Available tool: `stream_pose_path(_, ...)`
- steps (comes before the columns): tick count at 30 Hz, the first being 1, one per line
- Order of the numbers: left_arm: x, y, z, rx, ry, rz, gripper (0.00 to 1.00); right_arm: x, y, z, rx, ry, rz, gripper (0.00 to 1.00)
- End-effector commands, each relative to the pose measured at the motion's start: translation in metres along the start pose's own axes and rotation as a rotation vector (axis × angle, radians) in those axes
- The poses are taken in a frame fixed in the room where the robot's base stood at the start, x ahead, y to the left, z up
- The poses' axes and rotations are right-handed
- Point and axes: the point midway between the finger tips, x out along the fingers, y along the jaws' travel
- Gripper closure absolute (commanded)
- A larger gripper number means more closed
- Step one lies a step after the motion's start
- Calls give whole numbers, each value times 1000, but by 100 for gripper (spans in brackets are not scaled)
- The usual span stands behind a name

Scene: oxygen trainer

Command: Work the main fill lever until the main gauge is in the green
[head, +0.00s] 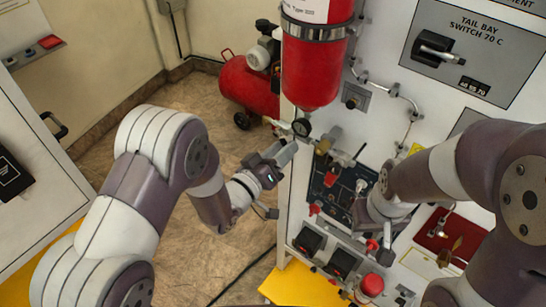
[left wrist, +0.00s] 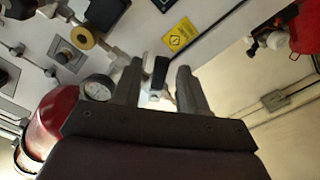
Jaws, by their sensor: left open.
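A small round gauge (head: 301,127) sits just below the red cylinder; it also shows in the left wrist view (left wrist: 97,87). Its face is too small to read the needle or a green zone. My left gripper (head: 286,150) is close below and left of the gauge. In the left wrist view the left gripper (left wrist: 158,78) is open, its fingers on either side of a black-tipped lever (left wrist: 161,70). I cannot tell whether they touch it. No label shows whether this is the main fill lever. My right gripper (head: 385,232) is low before the panel, its fingers unclear.
The red cylinder (head: 312,70) hangs above the gauge. A dark valve plate (head: 335,190) with a red valve is to the right. Black switches (head: 309,240) and a red knob (head: 372,284) are lower down. A red compressor (head: 245,90) stands behind. Open floor lies left of the panel.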

Motion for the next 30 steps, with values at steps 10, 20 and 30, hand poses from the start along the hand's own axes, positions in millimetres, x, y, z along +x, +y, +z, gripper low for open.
stream_pose_path(10,-81,-4,3,0,6,-4,57,35,0,4,0,-1,0,63)
stream_pose_path(20,-122,0,0,1,2,1,57,43,0,5,0,0,0,63)
stream_pose_path(30,-122,0,0,0,1,1,57,42,0,5,0,0,0,63)
